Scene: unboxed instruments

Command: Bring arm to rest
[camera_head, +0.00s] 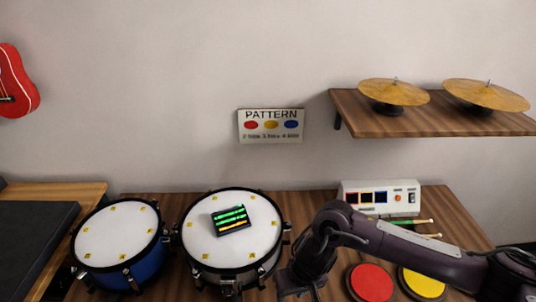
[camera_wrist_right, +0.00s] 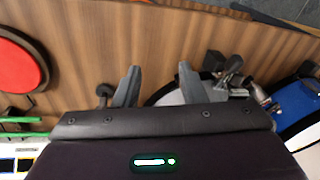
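My right arm comes in from the right in the head view, with its dark gripper (camera_head: 300,282) low over the table, between the white drum and the red pad. My left gripper is in neither view.
A white drum (camera_head: 254,242) with a small dark striped device (camera_head: 231,220) on its head stands beside a blue drum (camera_head: 147,262). A red pad (camera_head: 371,283), a yellow pad (camera_head: 424,283) and a control box (camera_head: 400,199) are at right. Cymbals (camera_head: 394,92) sit on a shelf (camera_head: 375,124).

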